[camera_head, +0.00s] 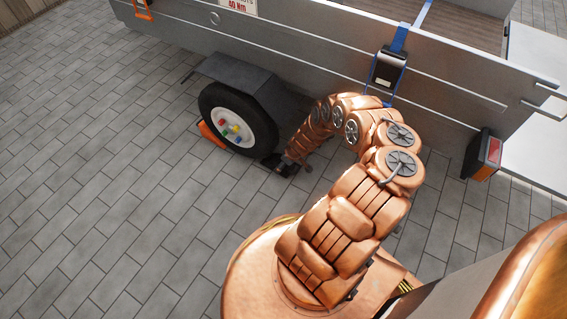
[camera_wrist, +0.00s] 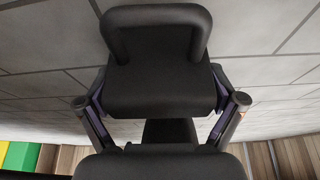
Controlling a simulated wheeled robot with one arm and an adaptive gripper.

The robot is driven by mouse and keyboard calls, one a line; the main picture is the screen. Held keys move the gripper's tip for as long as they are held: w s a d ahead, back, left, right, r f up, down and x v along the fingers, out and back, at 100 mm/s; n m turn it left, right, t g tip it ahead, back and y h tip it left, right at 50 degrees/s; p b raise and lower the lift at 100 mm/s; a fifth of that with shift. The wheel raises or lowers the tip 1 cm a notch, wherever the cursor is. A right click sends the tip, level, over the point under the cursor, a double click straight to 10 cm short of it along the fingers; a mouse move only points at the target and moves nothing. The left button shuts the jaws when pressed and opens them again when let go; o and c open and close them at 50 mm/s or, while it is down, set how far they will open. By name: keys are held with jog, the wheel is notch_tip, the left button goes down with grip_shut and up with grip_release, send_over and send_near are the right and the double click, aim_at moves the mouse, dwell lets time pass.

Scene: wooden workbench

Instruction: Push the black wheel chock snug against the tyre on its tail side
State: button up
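In the head view the tyre (camera_head: 212,113) stands on the paving, with a white rim (camera_head: 248,124) carrying coloured pieces. The dark wheel chock (camera_head: 269,160) is low at the tyre's right side, toward the tail light. Whether it touches the tyre cannot be told. My gripper (camera_head: 283,166) reaches down to its right, very close to it. In the wrist view a black block with a looped handle (camera_wrist: 160,75), which looks like the chock, fills the middle between my gripper's side links. The fingertips are hidden, so their opening and any hold do not show.
An orange chock (camera_head: 211,134) lies at the tyre's left side. The grey mudguard (camera_head: 237,73) and trailer side (camera_head: 300,50) are above and behind my arm. A tail light (camera_head: 483,157) hangs at right. The paving (camera_head: 110,190) at left is clear.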

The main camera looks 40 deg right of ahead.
jog(key=c, duration=1.2)
jog(key=shift+w, duration=0.1)
